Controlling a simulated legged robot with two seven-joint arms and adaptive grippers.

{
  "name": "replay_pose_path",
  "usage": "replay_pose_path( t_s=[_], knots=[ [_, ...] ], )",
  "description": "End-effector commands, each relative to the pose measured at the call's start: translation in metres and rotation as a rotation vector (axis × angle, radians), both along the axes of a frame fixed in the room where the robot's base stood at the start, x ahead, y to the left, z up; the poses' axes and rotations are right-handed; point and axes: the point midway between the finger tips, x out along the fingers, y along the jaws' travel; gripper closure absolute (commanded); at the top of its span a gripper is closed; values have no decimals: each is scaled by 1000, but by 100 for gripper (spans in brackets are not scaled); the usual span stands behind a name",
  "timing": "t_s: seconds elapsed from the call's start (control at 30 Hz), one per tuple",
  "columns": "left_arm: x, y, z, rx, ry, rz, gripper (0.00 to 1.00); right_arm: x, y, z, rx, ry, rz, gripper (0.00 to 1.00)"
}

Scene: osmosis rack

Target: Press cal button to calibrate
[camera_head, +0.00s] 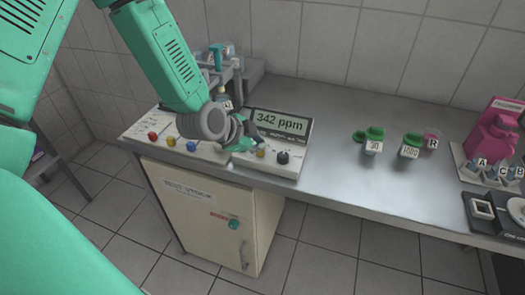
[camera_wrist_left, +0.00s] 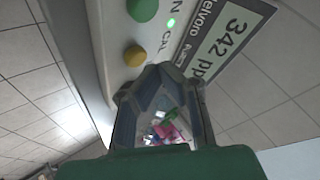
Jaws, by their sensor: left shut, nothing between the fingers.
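The CAL label stands beside a yellow button (camera_wrist_left: 135,56) in the left wrist view. A yellow button (camera_head: 260,154) also shows on the meter panel in the head view. The meter's display (camera_head: 280,123) reads 342 ppm and shows partly in the wrist view (camera_wrist_left: 222,45). My left gripper (camera_head: 244,142) is shut and empty over the panel, just left of the yellow button. In the wrist view its fingertips (camera_wrist_left: 165,70) are beside the yellow button; I cannot tell whether they touch anything. A green button (camera_wrist_left: 142,10) and a lit green lamp (camera_wrist_left: 171,22) are nearby. My right gripper is not in view.
The bench (camera_head: 330,125) between is clear.

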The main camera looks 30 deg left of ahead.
Motion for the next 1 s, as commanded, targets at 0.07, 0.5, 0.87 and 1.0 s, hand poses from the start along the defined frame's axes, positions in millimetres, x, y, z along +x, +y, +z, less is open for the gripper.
replay_pose_path(
  t_s=[0.07,0.5,0.87,1.0],
  knots=[
    [0,1,7,0,-1,1,100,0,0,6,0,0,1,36],
    [0,-4,51,5,0,0,100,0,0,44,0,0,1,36],
    [0,0,49,0,-1,1,100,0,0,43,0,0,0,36],
    [0,-1,49,0,-1,1,100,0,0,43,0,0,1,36]
  ],
)
